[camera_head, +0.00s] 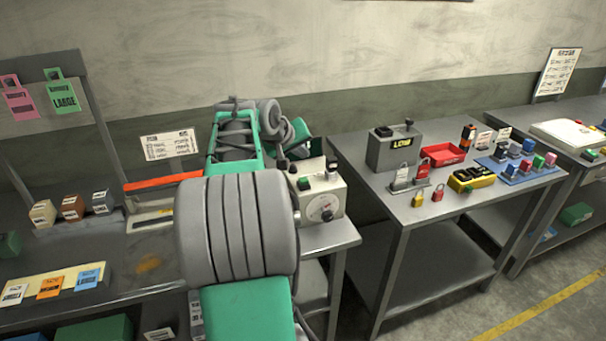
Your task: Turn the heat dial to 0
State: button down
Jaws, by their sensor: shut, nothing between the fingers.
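The heat dial (327,214) is a small dark knob on a round pale scale. It is on the front face of a light grey control box (338,190) at the right end of the left bench. The scale is too small to read, so I cannot tell where the dial points. My gripper (284,165) shows only as small dark tips beyond my forearm, by the upper left of the box. It looks shut and empty, apart from the dial. My own large arm joint hides the bench left of the box and most of my gripper.
The box top carries a dark knob (304,183) and a green button (331,162). Left are an orange-red bar (162,181) and several small cartons. A second bench (450,212) holds padlocks, a red tray (443,154) and a grey lever box (392,152). Floor shows at lower right.

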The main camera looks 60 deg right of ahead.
aim_at(327, 216)
jog(key=z, duration=2.3)
